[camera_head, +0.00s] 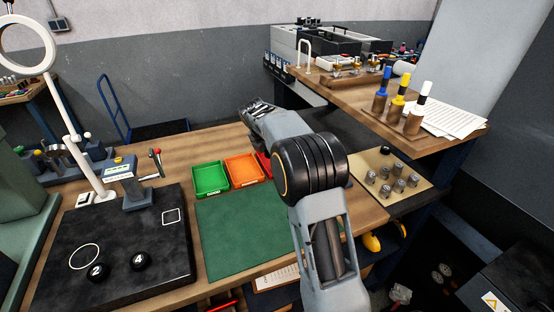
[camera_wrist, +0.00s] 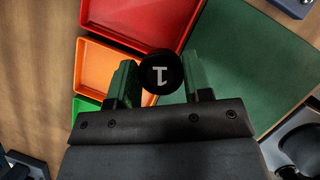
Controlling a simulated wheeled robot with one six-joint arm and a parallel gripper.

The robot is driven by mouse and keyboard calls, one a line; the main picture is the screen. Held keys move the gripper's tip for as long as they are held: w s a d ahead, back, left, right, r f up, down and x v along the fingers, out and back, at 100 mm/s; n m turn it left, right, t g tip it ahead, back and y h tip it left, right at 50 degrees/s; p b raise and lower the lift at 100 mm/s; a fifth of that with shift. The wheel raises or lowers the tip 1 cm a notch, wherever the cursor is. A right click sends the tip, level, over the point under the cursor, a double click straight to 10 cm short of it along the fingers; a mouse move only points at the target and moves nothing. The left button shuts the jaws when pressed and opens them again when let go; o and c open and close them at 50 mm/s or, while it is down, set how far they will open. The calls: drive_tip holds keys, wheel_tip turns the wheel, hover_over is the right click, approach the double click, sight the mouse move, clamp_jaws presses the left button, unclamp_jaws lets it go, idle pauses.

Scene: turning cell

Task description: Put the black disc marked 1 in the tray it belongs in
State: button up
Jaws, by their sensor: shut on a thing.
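My gripper (camera_wrist: 160,76) is shut on a black disc (camera_wrist: 160,71) with a white 1, seen from above in the wrist view between the green fingers. In the head view my arm hides the disc and fingertips. The red tray (camera_head: 265,164) is partly hidden by my arm; it also shows in the wrist view (camera_wrist: 135,18). The orange tray (camera_head: 242,168) and green tray (camera_head: 209,178) stand beside it in a row. In the wrist view the disc appears over the seam between red tray and green mat; its height is unclear. All visible tray floors look empty.
The green mat (camera_head: 238,228) is clear. Black balls or discs marked 2 (camera_head: 97,271) and 4 (camera_head: 140,261) sit on the dark plate (camera_head: 60,235). A ring lamp (camera_head: 55,62) stands at left. Several metal parts (camera_head: 398,184) stand on a tan board at right.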

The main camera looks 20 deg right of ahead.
drive_tip(key=w+d+f, duration=0.1)
drive_tip(key=f, duration=0.1)
drive_tip(key=w+d+f, duration=0.1)
drive_tip(key=f, duration=0.1)
drive_tip(key=w+d+f, duration=0.1)
drive_tip(key=d+f, duration=0.1)
drive_tip(key=shift+p, duration=0.3)
drive_tip(key=shift+f, duration=1.5)
drive_tip(key=shift+f, duration=0.1)
drive_tip(key=o, duration=0.9)
drive_tip(key=shift+c, duration=0.2)
